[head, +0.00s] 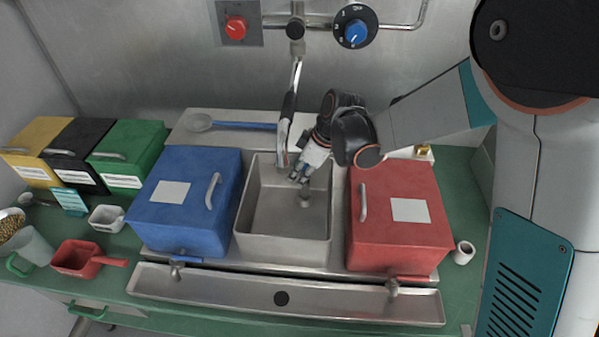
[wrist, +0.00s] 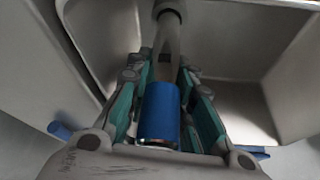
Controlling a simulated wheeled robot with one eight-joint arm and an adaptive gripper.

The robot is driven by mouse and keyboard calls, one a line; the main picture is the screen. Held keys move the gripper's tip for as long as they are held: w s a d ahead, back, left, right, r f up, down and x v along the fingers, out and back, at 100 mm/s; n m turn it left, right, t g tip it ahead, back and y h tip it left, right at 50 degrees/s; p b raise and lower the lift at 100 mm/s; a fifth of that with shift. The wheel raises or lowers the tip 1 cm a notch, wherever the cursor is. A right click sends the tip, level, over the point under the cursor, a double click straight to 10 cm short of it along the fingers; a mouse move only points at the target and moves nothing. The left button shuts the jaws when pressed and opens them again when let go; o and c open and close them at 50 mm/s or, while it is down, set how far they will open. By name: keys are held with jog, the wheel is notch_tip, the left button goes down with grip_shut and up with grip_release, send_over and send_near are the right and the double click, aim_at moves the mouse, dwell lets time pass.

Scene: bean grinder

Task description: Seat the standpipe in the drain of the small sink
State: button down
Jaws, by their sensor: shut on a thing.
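The small sink (head: 255,215) is a grey steel basin between a blue box and a red box. My gripper (head: 301,177) reaches down into it from the upper right and is shut on the blue upper part of the standpipe (wrist: 160,112). In the wrist view the gripper (wrist: 162,105) has its teal-lined fingers on both sides of that blue part. The grey pipe runs on from it to a wider dark collar (wrist: 168,10). In the head view the pipe's lower end (head: 304,198) is small above the sink floor. The drain cannot be made out, nor whether the pipe touches it.
A faucet spout (head: 286,125) hangs over the sink's back, close left of my gripper. The blue box (head: 185,220) and red box (head: 400,235) flank the basin. A steel trough (head: 230,292) runs along the front. The sink's front left floor is clear.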

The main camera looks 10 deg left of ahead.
jog(key=shift+f+b, duration=0.4)
jog(key=shift+f, duration=0.15)
jog(key=c, duration=1.3)
grip_release()
jog(key=shift+r, duration=0.15)
jog(key=v, duration=1.2)
